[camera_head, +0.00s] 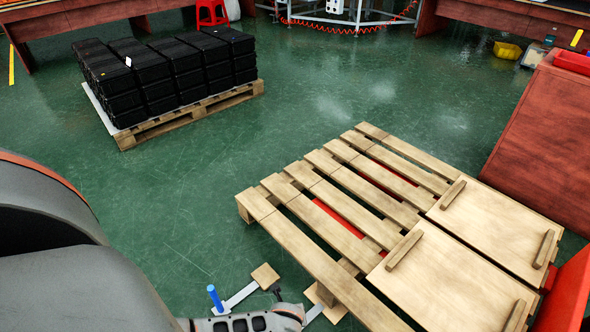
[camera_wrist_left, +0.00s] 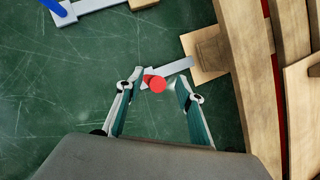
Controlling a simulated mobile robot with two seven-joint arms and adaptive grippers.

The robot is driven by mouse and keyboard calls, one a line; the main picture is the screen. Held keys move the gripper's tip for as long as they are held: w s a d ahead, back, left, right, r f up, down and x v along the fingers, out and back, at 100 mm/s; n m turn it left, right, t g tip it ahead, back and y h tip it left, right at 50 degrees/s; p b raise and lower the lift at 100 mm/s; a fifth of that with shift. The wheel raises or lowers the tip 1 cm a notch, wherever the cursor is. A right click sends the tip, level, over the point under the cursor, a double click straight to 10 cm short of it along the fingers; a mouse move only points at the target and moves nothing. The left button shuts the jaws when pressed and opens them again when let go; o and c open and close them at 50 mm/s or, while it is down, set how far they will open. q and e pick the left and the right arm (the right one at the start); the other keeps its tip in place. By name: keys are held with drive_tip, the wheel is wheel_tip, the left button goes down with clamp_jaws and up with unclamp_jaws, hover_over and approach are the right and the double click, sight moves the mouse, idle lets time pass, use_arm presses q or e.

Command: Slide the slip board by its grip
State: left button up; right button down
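A grey metal strip (camera_wrist_left: 178,66) ends in a small wooden board (camera_wrist_left: 205,55) at the pallet's edge and carries a round red grip (camera_wrist_left: 156,84). A second strip (camera_head: 240,295) with an upright blue grip (camera_head: 215,297) and a small wooden board (camera_head: 265,276) lies to its left; its blue grip also shows in the left wrist view (camera_wrist_left: 53,6). My left gripper (camera_wrist_left: 158,86) is open, its fingers apart on either side of the red grip in the picture. I cannot tell whether they touch it. In the head view my arm hides the red grip. My right gripper is not in view.
A slatted wooden pallet (camera_head: 300,235) bears two plywood panels (camera_head: 450,285) with wooden bars. Red shows between its slats. A pallet (camera_head: 195,112) of black crates (camera_head: 165,75) stands at the back left. A red-brown cabinet (camera_head: 540,140) is at right. Green floor between is clear.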

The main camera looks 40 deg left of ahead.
use_arm(q)
drive_tip(key=shift+s+d+f+m+g, duration=0.15)
drive_tip(key=shift+s+d+f+g, duration=0.15)
drive_tip(key=shift+s+d, duration=0.2)
drive_tip(key=shift+s+d+f+m+g, duration=0.2)
drive_tip(key=shift+s+d+f, duration=0.2)
drive_tip(key=shift+d, duration=0.15)
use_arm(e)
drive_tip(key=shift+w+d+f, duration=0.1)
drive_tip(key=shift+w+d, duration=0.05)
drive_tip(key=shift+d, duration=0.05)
